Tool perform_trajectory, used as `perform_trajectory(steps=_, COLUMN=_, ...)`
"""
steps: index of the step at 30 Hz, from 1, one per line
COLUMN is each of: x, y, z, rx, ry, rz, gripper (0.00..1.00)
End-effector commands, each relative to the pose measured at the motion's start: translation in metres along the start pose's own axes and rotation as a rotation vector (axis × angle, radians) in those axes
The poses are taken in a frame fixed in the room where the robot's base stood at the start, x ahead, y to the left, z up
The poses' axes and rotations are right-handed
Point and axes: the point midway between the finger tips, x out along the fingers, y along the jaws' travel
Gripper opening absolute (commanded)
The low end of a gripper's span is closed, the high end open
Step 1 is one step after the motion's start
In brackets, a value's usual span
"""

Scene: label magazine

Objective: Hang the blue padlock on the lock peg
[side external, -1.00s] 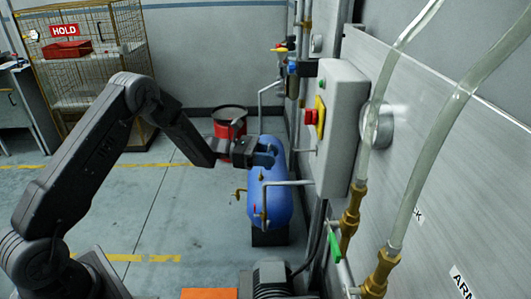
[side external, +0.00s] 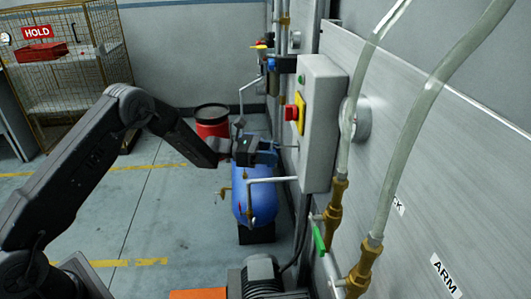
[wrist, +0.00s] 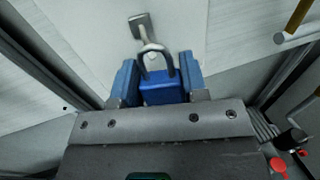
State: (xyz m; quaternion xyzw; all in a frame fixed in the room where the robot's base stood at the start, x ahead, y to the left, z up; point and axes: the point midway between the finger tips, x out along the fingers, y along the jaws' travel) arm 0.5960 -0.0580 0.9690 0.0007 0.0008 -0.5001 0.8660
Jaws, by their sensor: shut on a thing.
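The blue padlock (wrist: 160,90) is upright between the blue finger pads of my gripper (wrist: 159,80) in the wrist view, with its grey shackle pointing away from the gripper. The lock peg (wrist: 141,26) is a small metal plate with a short pin on the pale panel. The pin's end overlaps the top of the shackle in this view; I cannot tell whether the shackle is around the pin or only in front of it. In the side external view my gripper (side external: 266,153) is close to the wall panel, below and left of the grey switch box; the padlock cannot be made out there.
The grey switch box (side external: 322,125) with a red button juts from the panel (side external: 440,160). A blue tank (side external: 256,203) stands below my gripper. Clear hoses with brass fittings (side external: 335,205) hang at the right. A red drum (side external: 212,128) stands behind.

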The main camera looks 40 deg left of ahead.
Motion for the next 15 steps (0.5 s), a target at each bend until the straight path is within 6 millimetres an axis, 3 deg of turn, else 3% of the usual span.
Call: perform_trajectory(steps=15, x=0.023, y=0.006, z=-0.008, rx=0.000, ry=-0.001, rz=0.000, gripper=0.14)
